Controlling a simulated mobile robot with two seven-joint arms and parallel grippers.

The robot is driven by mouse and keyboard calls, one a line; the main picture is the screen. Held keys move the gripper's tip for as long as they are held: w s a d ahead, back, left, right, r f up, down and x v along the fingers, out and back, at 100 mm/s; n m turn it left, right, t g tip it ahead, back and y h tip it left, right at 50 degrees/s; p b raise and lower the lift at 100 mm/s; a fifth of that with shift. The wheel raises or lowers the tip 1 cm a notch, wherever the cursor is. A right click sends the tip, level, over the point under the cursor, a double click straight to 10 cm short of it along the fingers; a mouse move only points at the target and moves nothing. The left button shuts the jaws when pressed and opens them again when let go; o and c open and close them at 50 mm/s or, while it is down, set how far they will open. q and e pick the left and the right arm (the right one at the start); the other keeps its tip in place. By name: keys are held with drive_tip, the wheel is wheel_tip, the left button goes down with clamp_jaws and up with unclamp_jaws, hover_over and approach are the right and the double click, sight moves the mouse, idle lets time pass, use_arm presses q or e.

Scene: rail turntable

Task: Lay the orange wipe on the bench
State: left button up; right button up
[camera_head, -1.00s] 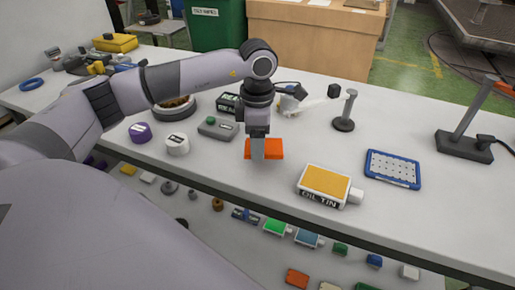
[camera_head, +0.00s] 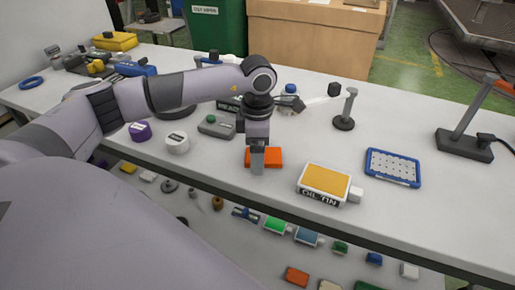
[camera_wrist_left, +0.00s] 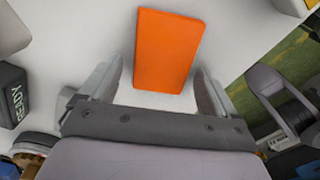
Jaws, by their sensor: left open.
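The orange wipe (camera_head: 266,158) is a flat orange rectangle that appears to lie on the white bench (camera_head: 225,172), left of the oil tin. My left gripper (camera_head: 257,171) points down at it and covers part of its left side in the head view. In the left wrist view, the orange wipe (camera_wrist_left: 167,52) shows whole, just beyond and between the fingertips of my left gripper (camera_wrist_left: 160,80). The fingers are wide apart, with a gap on both sides of the wipe. My right gripper is not in view.
The orange-topped oil tin (camera_head: 325,184) stands to the right, with a blue perforated tray (camera_head: 393,167) beyond it. A grey box with a green button (camera_head: 217,127), a white round tub (camera_head: 177,142) and a purple one (camera_head: 140,131) stand left. The bench's front edge is close.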

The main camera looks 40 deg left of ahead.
use_arm(q)
wheel_tip(320, 180, up, 12)
drive_tip(key=b, duration=0.1)
drive_tip(key=shift+r, duration=0.2)
idle(0.7)
